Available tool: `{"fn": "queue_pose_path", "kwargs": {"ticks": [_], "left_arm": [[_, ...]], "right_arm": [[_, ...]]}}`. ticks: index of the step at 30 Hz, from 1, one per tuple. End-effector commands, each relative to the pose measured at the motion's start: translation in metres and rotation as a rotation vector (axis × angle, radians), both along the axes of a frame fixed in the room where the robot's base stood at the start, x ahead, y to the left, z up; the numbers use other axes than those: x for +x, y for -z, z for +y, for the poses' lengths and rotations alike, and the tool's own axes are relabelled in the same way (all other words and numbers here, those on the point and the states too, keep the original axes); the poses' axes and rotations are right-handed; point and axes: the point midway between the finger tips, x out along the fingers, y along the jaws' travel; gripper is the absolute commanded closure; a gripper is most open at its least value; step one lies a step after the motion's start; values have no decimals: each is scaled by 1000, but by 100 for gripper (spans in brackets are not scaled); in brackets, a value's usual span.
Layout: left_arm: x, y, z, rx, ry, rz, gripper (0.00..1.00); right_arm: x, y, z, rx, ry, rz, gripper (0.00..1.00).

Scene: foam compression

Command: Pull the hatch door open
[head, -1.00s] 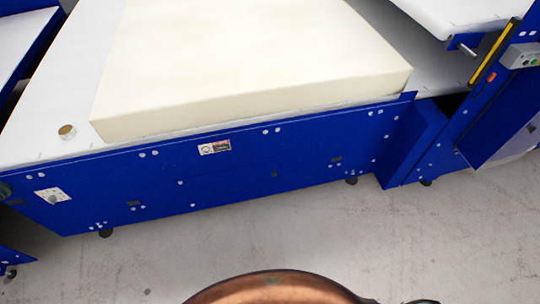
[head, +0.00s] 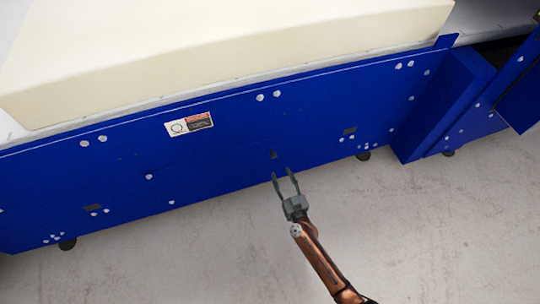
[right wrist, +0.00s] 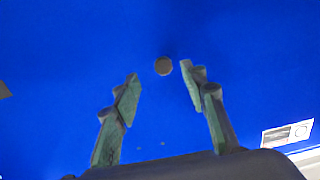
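The blue side panel (head: 230,160) of the machine fills the middle of the head view. A small dark round knob (head: 273,155) sits on its lower middle, and the knob shows in the right wrist view (right wrist: 163,65) ahead of the fingers. The hatch door's outline is too faint to tell apart from the panel. My right gripper (head: 284,174) is open and empty just in front of the knob, and it shows in the right wrist view (right wrist: 160,77) with its fingertips apart on either side of the knob. I cannot see contact. My left gripper is not in view.
A cream foam block (head: 200,50) lies on the machine's top. A label (head: 188,124) is on the panel and also shows in the right wrist view (right wrist: 287,133). A blue upright box part (head: 445,110) juts out at right. The grey floor (head: 400,240) in front is clear.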

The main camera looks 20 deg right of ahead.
Motion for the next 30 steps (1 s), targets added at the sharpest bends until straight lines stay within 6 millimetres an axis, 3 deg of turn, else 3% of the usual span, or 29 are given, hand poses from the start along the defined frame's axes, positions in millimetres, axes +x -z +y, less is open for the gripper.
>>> {"fn": "queue_pose_path", "kwargs": {"ticks": [6, 16, 19, 30], "left_arm": [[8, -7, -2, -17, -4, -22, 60], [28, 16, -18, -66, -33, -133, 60], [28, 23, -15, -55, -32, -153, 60], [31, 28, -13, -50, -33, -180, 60]], "right_arm": [[21, -12, 4, 11, 14, -41, 60], [70, -10, 6, 14, 12, -38, 60], [81, -11, 5, 13, 14, -38, 60], [92, -13, 5, 11, 13, -39, 60]]}}
